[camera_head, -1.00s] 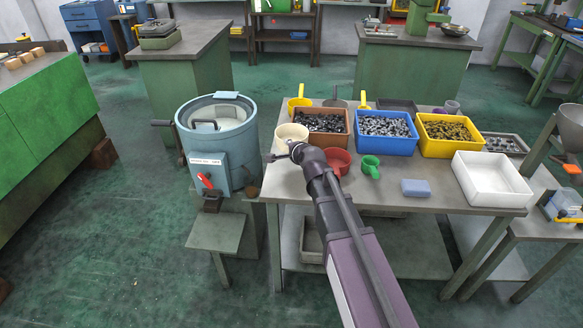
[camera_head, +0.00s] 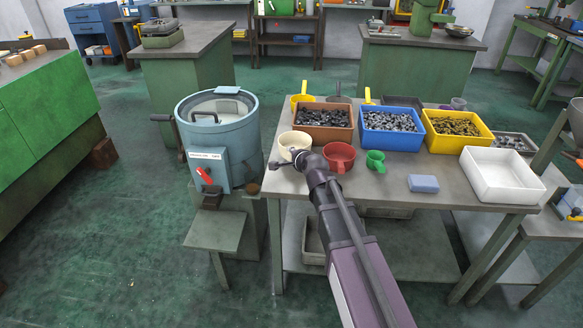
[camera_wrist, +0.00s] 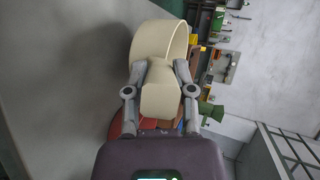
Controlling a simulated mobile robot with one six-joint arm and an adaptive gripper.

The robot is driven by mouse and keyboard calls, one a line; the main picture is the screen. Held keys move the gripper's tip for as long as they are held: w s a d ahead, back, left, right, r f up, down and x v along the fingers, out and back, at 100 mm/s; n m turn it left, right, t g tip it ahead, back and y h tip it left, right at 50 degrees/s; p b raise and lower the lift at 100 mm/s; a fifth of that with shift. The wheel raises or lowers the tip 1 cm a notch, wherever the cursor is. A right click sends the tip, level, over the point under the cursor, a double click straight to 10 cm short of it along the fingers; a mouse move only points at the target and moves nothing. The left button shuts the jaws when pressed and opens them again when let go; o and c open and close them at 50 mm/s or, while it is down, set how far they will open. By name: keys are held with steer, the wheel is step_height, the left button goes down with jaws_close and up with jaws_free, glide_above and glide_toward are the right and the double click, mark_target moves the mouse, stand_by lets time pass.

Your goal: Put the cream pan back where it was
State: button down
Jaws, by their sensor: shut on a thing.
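The cream pan (camera_head: 294,141) is at the left end of the table, in front of the brown bin and left of the red pan (camera_head: 339,155). In the wrist view the cream pan (camera_wrist: 164,42) fills the upper middle, its round opening facing away to the upper right. My gripper (camera_wrist: 159,74) is shut on its short, wide handle, one finger on each side. In the head view my gripper (camera_head: 302,158) partly hides the handle. I cannot tell whether the pan's base touches the tabletop.
The table (camera_head: 393,181) holds a brown bin (camera_head: 322,133), a blue bin (camera_head: 390,144), a yellow bin (camera_head: 457,148), a white tray (camera_head: 503,187), a green scoop (camera_head: 375,161) and a blue block (camera_head: 423,183). A blue drum machine (camera_head: 241,145) stands close left.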

stand_by(0.3)
steer(key=shift+f+b, duration=1.9)
steer(key=shift+f, duration=0.1)
steer(key=shift+c, duration=2.3)
jaws_free()
steer(key=shift+s+r, duration=0.2)
steer(key=shift+r, duration=0.1)
steer(key=p+v, duration=0.5)
steer(key=v, duration=0.6)
steer(key=shift+s+d, duration=0.2)
steer(key=shift+s, duration=0.1)
